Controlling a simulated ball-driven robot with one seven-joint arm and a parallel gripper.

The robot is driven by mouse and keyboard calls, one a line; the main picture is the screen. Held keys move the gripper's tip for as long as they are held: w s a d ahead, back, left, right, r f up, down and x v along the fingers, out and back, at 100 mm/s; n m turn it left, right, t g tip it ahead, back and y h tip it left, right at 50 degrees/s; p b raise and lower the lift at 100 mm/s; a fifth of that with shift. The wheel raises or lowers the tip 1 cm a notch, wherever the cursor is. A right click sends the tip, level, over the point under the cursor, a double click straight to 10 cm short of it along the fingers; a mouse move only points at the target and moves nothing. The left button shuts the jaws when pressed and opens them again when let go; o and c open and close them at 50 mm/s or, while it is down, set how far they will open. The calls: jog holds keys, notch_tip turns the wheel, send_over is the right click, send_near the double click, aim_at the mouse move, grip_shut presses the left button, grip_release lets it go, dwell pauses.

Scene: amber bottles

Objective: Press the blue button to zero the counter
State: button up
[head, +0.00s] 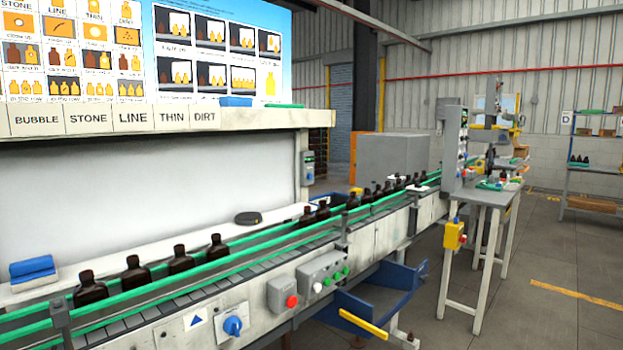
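I cannot make out a blue button for certain. A round blue control (233,326) sits on the conveyor's front panel at the bottom; it looks like a rotary knob. A grey box with a red button (292,301) is to its right. I cannot pick out a counter display. My gripper is not in view.
Amber bottles (181,260) stand along the conveyor (200,297) between green rails. A blue bin (380,285) with a yellow edge juts out below the conveyor's front. A white-legged table (484,195) stands beyond. Open grey floor (560,270) lies to the right.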

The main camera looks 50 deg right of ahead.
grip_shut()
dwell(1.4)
